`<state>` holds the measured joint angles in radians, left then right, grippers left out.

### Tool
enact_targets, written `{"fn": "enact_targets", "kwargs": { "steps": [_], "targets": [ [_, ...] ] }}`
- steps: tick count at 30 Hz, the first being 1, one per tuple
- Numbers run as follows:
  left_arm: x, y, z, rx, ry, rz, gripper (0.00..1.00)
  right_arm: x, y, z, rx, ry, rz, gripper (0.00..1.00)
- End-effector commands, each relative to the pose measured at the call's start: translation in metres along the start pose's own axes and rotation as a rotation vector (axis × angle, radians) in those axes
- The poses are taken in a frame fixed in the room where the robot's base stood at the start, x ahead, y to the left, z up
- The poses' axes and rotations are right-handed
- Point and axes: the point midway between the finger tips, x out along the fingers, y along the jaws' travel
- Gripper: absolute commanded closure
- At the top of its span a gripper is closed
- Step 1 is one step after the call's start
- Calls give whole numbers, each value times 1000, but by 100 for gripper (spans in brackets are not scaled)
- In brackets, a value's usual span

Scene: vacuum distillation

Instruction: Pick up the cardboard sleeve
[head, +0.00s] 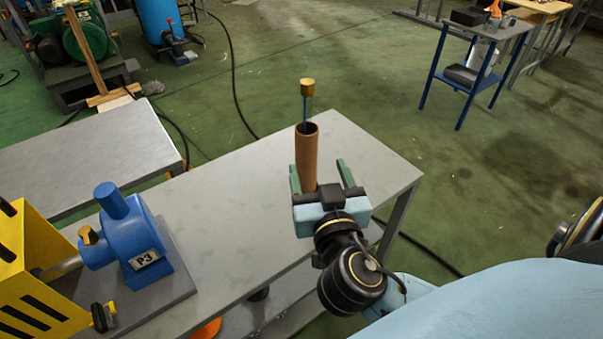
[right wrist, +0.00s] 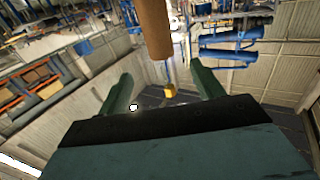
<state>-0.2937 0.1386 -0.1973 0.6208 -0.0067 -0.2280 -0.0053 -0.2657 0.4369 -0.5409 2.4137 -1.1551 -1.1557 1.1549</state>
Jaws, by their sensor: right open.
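The cardboard sleeve (head: 307,157) is a brown upright tube near the far right part of the grey table in the head view. A thin blue rod with a brass-coloured cap (head: 307,88) rises out of its top. My right gripper (head: 318,172) is open, with its two green fingers pointing towards the sleeve; its body hides the sleeve's lower end. In the right wrist view the sleeve (right wrist: 155,28) hangs in from the top edge, between and beyond the fingers (right wrist: 162,82). I cannot tell whether a finger touches it. My left gripper is not in view.
A blue pump marked P3 (head: 125,240) and a yellow slotted housing (head: 35,280) stand at the table's left. The grey tabletop (head: 225,200) between pump and sleeve is clear. A second grey table (head: 90,155) stands beyond. A small blue-legged table (head: 475,60) is far right.

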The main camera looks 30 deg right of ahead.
Motion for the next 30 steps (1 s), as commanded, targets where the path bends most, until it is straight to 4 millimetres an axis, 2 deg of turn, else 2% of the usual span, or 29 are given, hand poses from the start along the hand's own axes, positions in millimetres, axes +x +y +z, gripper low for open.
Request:
{"fn": "enact_targets", "kwargs": {
  "steps": [4,12,20,27,30],
  "targets": [
    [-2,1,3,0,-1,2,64,17,-1,-4,2,17,-3,33],
    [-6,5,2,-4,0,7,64,66,-1,-4,1,14,-2,33],
    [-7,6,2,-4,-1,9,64,86,-1,-3,2,11,-2,33],
    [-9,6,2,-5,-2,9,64,122,-1,-4,1,11,-1,33],
    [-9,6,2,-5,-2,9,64,131,0,-3,2,10,-1,33]
  ]
}}
